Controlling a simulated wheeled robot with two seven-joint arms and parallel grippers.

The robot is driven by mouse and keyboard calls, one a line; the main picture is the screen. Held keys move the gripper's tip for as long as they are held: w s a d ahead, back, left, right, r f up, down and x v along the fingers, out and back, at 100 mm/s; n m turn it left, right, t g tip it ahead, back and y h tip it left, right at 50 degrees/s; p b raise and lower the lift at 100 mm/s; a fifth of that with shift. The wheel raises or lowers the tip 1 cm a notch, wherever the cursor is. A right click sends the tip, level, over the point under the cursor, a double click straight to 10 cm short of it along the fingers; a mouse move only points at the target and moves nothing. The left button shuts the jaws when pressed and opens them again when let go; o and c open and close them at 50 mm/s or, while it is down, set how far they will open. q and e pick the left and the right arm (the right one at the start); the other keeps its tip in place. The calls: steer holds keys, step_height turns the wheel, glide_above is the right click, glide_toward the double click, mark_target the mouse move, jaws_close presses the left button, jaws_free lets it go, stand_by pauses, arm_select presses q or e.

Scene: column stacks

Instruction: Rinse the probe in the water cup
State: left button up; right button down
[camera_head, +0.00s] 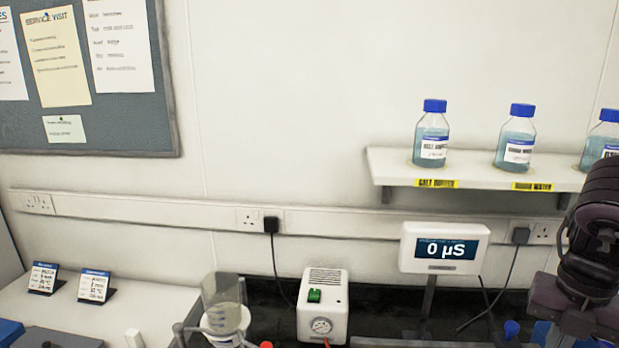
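I cannot make out the probe in the head view, and nothing there is clearly the water cup. A clear vessel (224,312) with a pale label or contents shows at the bottom, left of the middle, cut off by the lower edge. A white meter (444,265) reads 0 µS on its dark screen. A dark arm link of mine stands at the right edge; its gripper is out of the frame. My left gripper is not in view either.
A white box with a green switch (323,306) stands near the wall. Blue-capped bottles (432,140) stand on a wall shelf (385,169). Two small cards (95,286) stand on the white bench at left. Cables hang from the wall sockets. A notice board hangs at upper left.

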steer(key=shift+f, duration=0.1)
steer(key=shift+f+b, duration=2.4)
steer(key=shift+f, duration=0.95)
steer(key=shift+r+p, duration=3.05)
steer(key=shift+r, duration=0.55)
steer(key=shift+f, duration=0.1)
